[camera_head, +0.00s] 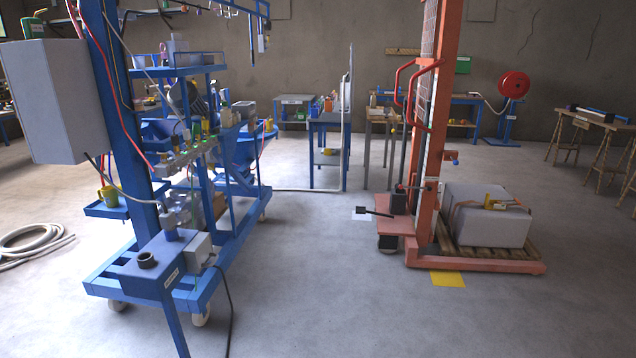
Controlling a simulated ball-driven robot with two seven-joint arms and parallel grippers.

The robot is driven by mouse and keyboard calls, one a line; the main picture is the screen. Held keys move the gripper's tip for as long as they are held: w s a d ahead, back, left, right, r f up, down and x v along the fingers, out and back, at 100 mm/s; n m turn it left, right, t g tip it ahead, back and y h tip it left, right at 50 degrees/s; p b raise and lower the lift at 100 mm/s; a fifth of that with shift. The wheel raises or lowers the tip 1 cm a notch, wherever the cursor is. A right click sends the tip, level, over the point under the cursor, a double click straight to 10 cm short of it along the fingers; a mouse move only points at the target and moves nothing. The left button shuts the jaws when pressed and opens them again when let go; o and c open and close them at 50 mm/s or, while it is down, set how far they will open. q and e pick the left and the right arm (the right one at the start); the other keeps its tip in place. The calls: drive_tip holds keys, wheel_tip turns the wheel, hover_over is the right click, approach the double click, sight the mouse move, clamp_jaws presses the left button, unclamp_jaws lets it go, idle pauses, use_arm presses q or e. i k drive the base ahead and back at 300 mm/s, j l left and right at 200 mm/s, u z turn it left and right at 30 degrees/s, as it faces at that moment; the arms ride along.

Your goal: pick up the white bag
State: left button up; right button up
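I cannot make out a clear white bag. A large pale grey, block-shaped load (487,222) sits on a wooden pallet (478,251) on the orange lift at the right, with a strap and a small yellow item on top; I cannot tell whether it is a bag. A small whitish object (344,96) stands on the blue table at the back centre, too small to identify. Neither of my grippers shows in the head view.
A blue wheeled machine frame (226,264) fills the left. The orange lift (436,130) stands at the right, a yellow floor patch (448,279) before it. A coiled hose (35,243) lies far left. The floor between machine and lift is clear.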

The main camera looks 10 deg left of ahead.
sight(176, 45)
drive_tip(key=i, duration=2.5)
drive_tip(key=i+u, duration=0.35)
drive_tip(key=i+l+u, duration=0.15)
drive_tip(key=i+u, duration=0.25)
drive_tip(key=i, duration=0.2)
drive_tip(key=i+l+u, duration=0.6)
drive_tip(key=i+u, duration=0.2)
drive_tip(key=i+l+u, duration=0.45)
